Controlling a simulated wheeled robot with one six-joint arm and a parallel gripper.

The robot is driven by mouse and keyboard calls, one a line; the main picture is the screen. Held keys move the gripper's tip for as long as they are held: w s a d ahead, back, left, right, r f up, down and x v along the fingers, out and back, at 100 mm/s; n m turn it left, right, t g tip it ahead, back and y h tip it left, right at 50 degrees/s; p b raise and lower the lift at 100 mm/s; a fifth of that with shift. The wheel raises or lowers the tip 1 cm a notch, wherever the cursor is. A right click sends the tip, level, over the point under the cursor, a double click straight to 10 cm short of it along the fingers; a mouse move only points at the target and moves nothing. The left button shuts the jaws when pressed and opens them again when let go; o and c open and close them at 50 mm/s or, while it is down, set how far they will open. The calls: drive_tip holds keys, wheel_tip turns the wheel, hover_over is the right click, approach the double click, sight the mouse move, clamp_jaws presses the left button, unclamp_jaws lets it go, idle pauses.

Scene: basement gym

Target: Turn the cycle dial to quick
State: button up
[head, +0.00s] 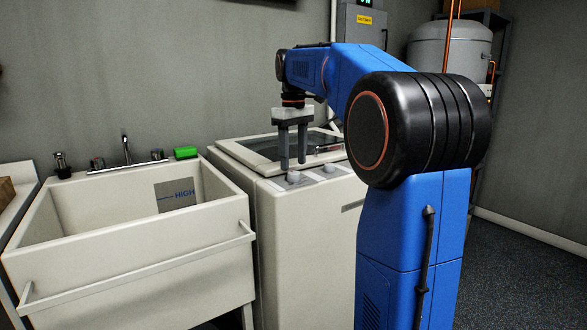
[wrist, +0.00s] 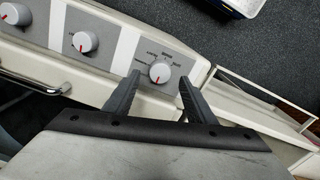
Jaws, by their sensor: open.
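The dial between my fingers is a round white knob with a red mark in the wrist view (wrist: 160,73). The red mark seems to lie toward the picture's bottom. Small printed labels arc around the knob's upper side, too small to read surely. In the head view this knob (head: 293,177) sits at the near left end of the washer's panel. My gripper (head: 293,164) points down above it, open and empty. In the wrist view my gripper (wrist: 159,79) has one finger on each side of the knob; I cannot tell whether they touch it.
The white washer (head: 300,225) has two more knobs in the row, a middle knob (wrist: 85,42) and a far knob (wrist: 15,14). A utility sink (head: 140,270) with a front rail stands left. A green block (head: 186,153) lies on its back edge. Dark floor is clear at right.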

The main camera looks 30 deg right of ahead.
sight(293, 172)
drive_tip(key=shift+f, duration=1.7)
drive_tip(key=shift+c, duration=0.5)
drive_tip(key=c, duration=0.9)
drive_tip(key=shift+c, duration=0.2)
drive_tip(key=m, duration=0.4)
drive_tip(key=shift+m, duration=0.3)
drive_tip(key=m, duration=0.4)
